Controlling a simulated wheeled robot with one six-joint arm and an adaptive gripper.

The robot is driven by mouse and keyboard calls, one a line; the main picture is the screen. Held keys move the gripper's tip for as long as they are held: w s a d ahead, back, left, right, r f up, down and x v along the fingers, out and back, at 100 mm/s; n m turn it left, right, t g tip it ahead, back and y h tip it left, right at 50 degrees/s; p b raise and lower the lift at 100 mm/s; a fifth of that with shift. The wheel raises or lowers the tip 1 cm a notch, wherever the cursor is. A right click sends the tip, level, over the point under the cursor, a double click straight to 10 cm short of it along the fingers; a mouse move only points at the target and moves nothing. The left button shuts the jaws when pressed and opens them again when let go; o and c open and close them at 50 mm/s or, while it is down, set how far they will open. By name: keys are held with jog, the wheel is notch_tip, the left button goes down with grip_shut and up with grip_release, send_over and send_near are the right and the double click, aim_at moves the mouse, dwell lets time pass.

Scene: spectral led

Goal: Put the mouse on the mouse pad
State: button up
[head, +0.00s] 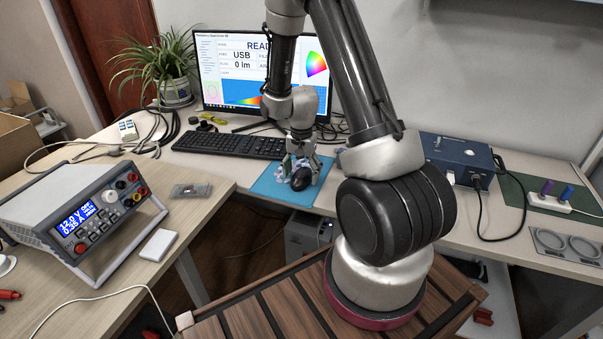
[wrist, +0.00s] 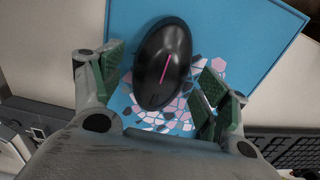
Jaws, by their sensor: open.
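A black mouse (head: 301,178) rests on the blue mouse pad (head: 265,188) on the desk. In the wrist view the mouse (wrist: 162,62) is dark and glossy with a pink line on top, and it lies on the pad (wrist: 262,40) over a pattern of pale polygons. My gripper (head: 302,167) is over the pad at the mouse. In the wrist view the gripper (wrist: 160,75) is open, with one green-padded finger on each side of the mouse. A gap shows between the mouse and the right finger; the left finger is close to it, and I cannot tell if they touch.
A black keyboard (head: 230,145) lies left of the pad, with a monitor (head: 225,75) behind. A blue box (head: 457,155) stands to the right. A power supply (head: 80,220) is on the left desk. The pad's front edge is near the desk edge.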

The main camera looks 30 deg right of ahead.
notch_tip(320, 180, up, 12)
notch_tip(320, 180, up, 14)
jog(key=n+t, duration=0.2)
jog(key=n, duration=0.2)
send_over(301, 172)
jog(key=s+a, duration=0.2)
jog(key=s, duration=0.6)
jog(key=s+a+r+n+t, duration=0.1)
jog(key=s+r+n, duration=0.2)
jog(key=s, duration=0.4)
jog(key=s+a+r+n+t, duration=0.1)
jog(key=s+r+n, duration=0.2)
jog(key=s, duration=0.5)
jog(key=shift+s+r, duration=0.15)
jog(key=shift+r, duration=0.4)
